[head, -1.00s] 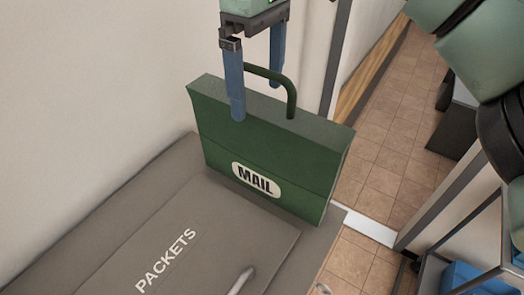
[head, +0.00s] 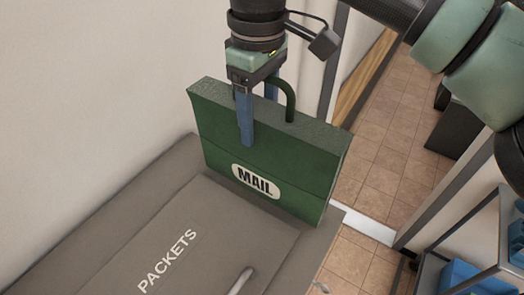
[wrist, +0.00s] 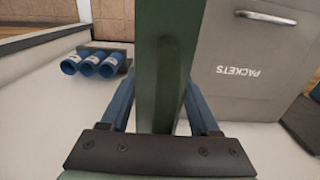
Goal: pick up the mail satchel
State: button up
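The green mail satchel (head: 215,125) stands upright on the grey packets cabinet, its white MAIL label facing out and its dark green handle (head: 291,98) on top. My gripper (head: 257,115) points down over the satchel's top, beside the handle. One blue finger is in front of the satchel and the other is behind it, partly hidden. In the wrist view the satchel (wrist: 163,60) runs between the two open fingers. Whether either finger touches it is hard to tell.
The grey cabinet (head: 150,215), marked PACKETS, has a metal handle (head: 241,281). A white wall rises close behind on the left. A metal-framed cart (head: 470,235) with blue items stands at right. Several blue rolls (wrist: 90,65) show in the wrist view.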

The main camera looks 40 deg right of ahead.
grip_shut()
